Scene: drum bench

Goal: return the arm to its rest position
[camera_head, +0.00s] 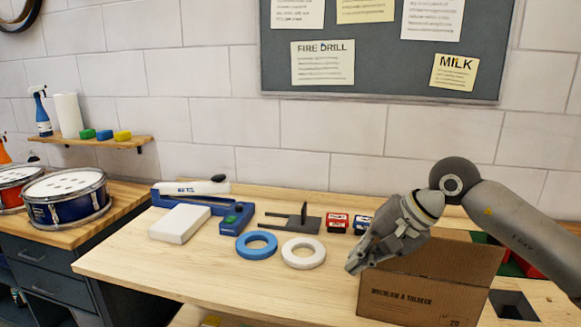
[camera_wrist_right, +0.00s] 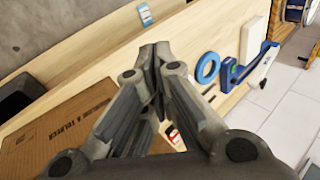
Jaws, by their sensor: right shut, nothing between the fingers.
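My right arm comes in from the right in the head view. Its gripper (camera_head: 357,264) points down and to the left, just above and in front of the left side of a cardboard box (camera_head: 420,303). In the right wrist view the fingers of the right gripper (camera_wrist_right: 155,52) meet at the tips, with nothing held between them. The box also shows at the left of that view (camera_wrist_right: 60,125). I cannot tell from the head view whether the gripper touches the box. My left gripper is not in view.
On the wooden bench (camera_head: 140,268) lie a blue ring (camera_head: 256,255), a white ring (camera_head: 290,259), a white block (camera_head: 180,223), a blue tool (camera_head: 237,218), a dark bracket (camera_head: 305,222) and a red box (camera_head: 337,223). Drums (camera_head: 65,210) stand left. The front middle is clear.

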